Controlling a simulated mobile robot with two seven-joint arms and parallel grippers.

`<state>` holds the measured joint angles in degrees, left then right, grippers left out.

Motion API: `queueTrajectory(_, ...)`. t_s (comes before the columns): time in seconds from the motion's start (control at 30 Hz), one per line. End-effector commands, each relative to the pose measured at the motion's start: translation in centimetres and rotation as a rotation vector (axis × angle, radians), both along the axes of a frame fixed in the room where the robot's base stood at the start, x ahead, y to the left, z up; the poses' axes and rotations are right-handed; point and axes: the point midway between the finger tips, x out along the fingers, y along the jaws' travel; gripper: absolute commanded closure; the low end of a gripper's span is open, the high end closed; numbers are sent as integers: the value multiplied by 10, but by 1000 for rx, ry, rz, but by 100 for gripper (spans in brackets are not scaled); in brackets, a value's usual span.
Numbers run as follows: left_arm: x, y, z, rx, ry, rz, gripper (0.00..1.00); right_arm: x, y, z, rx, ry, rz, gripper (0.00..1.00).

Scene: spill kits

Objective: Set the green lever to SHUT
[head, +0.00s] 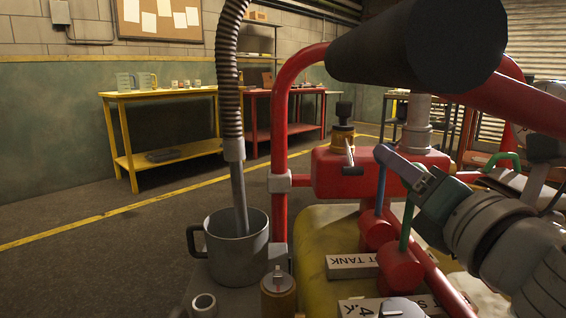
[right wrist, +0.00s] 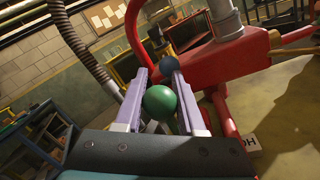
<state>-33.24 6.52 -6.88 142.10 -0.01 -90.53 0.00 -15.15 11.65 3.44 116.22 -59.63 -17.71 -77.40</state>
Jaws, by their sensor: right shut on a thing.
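The green lever (head: 406,226) rises nearly upright from a red valve body (head: 400,270); its top is hidden behind my gripper in the head view. In the right wrist view its round green knob (right wrist: 160,102) sits between the two lavender fingers. My right gripper (head: 402,168) is shut on this knob; it also shows in the right wrist view (right wrist: 162,95). A blue lever (head: 380,190) stands just left of it, its blue knob (right wrist: 168,66) close beyond the fingertips. The SHUT marking is not readable. My left gripper is out of view.
Nameplates (head: 352,265) with upside-down lettering lie by the valves. A grey mug (head: 237,250) with a hose (head: 231,80) in it stands left. A red pipe frame (head: 280,130) and a thick black cylinder (head: 410,50) crowd the space above. Open floor lies left.

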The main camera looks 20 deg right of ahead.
Motion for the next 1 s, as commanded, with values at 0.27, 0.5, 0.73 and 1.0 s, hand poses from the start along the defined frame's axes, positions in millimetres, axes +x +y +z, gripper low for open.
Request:
queueTrajectory(0.27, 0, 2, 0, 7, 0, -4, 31, 0, -1, 1, 8, -4, 1, 100)
queueTrajectory(0.5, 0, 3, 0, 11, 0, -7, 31, 0, -1, 1, 7, -4, 0, 51)
queueTrajectory(0.73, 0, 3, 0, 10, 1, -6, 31, 0, -1, 0, 7, -3, 1, 31)
queueTrajectory(1.0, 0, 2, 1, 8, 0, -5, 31, 1, 2, 1, -17, 7, 0, 31)
